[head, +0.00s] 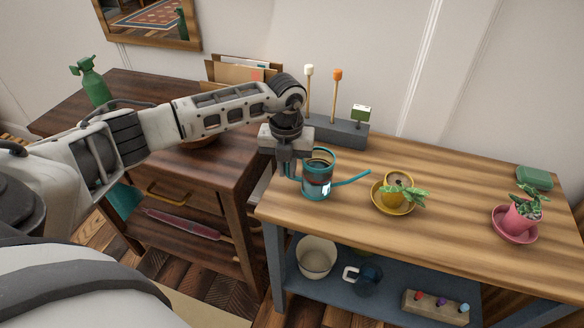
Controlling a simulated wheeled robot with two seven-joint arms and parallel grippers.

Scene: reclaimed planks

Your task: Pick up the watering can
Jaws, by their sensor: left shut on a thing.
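The watering can (318,187) is teal with a dark and red pattern on its side and a long spout pointing right. It stands upright at the left end of the light wooden bench, and I cannot tell whether it touches the top. My left gripper (291,170) points down at the can's left side and is shut on the can there, seemingly at its handle. The fingers partly hide that side. My right gripper is not in view.
A yellow pot on a saucer (378,203) stands right of the spout. A grey block with upright tools (338,130) stands behind the can. A dark desk (235,160) adjoins at left.

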